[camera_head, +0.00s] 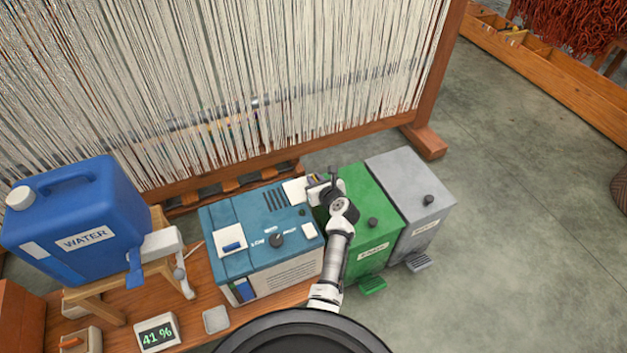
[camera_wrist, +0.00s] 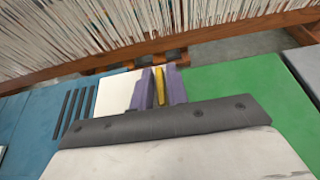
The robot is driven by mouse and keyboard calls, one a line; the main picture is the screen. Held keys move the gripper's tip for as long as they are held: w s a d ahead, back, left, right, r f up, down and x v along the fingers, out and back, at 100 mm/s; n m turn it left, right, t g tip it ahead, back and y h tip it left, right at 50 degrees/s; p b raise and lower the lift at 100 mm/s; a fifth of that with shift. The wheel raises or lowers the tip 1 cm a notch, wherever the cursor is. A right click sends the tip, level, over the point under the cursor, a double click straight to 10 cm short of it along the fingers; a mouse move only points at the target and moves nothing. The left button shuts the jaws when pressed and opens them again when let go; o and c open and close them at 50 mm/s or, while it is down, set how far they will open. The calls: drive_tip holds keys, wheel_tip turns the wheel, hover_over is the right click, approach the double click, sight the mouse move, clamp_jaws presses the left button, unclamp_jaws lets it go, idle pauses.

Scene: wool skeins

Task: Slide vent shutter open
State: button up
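The vent shutter is a white plate (camera_head: 294,190) at the back right of the blue machine's top (camera_head: 240,210). In the wrist view the white plate (camera_wrist: 114,92) lies right of several dark vent slots (camera_wrist: 72,112), which show uncovered. A yellow tab (camera_wrist: 159,84) stands at the plate's right part. My gripper (camera_head: 316,182) is at the machine's back right corner. Its purple fingers (camera_wrist: 160,88) are close together, one on each side of the tab, and look shut on it. The contact low on the tab is hidden.
A green bin (camera_head: 372,195) and a grey bin (camera_head: 405,180) stand right of the machine. A loom with pale threads (camera_head: 270,80) rises behind. A blue water can (camera_head: 75,220) is on the left. The floor (camera_head: 520,200) at right is clear.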

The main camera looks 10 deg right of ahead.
drive_tip(key=shift+o, duration=1.2)
drive_tip(key=shift+s, duration=0.1)
drive_tip(key=p+v, duration=0.1)
drive_tip(key=v, duration=1.2)
drive_tip(key=shift+s+p, duration=0.3)
drive_tip(key=shift+d+r, duration=0.1)
drive_tip(key=shift+r, duration=0.05)
